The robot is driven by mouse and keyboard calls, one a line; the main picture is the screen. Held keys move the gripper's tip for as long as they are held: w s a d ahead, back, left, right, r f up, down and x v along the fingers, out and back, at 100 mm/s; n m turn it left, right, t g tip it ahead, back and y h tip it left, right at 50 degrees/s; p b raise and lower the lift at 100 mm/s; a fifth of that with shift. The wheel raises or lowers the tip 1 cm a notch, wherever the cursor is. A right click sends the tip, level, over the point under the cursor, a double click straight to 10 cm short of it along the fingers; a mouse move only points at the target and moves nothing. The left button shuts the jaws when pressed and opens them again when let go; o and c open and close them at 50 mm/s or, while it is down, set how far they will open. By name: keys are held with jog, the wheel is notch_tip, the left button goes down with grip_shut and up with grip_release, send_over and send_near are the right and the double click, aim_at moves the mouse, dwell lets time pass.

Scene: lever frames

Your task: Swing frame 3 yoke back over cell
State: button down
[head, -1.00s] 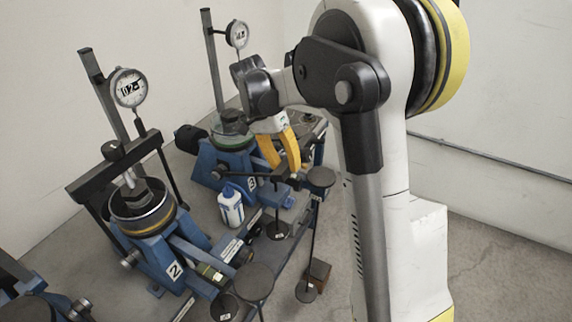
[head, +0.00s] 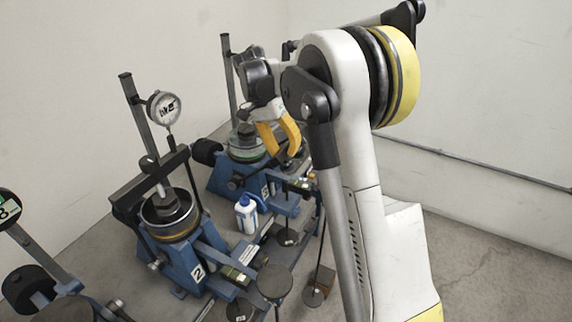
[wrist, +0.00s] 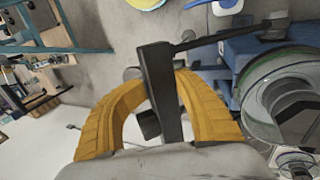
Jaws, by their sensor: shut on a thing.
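Frame 3 (head: 228,182) is the blue frame at the back, with a clear-walled cell (head: 246,150) on top. The cell also shows at the right of the wrist view (wrist: 283,95). My gripper (head: 284,153) is just right of the cell in the head view. In the wrist view its yellow fingers (wrist: 163,80) are shut around a dark upright bar of the yoke (wrist: 158,75). A thinner dark arm runs from the bar's top to the right. The yoke stands beside the cell, not over it. In the head view most of the yoke is hard to make out.
Frame 2 (head: 200,262) stands nearer, with its yoke over its cell and a dial gauge (head: 164,108) above. A white and blue bottle (head: 246,216) stands between the frames. Round dark weight pans (head: 275,281) are in front. Floor at the right is clear.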

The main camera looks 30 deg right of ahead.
jog(key=w+a+r+p, duration=0.3)
jog(key=w+a+p, duration=0.2)
jog(key=w, duration=0.2)
jog(key=w+a+r+p, duration=0.3)
jog(key=w+a+p, duration=0.2)
jog(key=w, duration=0.3)
jog(key=shift+a+r, duration=0.15)
jog(key=shift+r, duration=0.2)
jog(key=shift+w, duration=0.1)
jog(key=c, duration=1)
grip_release()
jog(key=shift+c, duration=0.2)
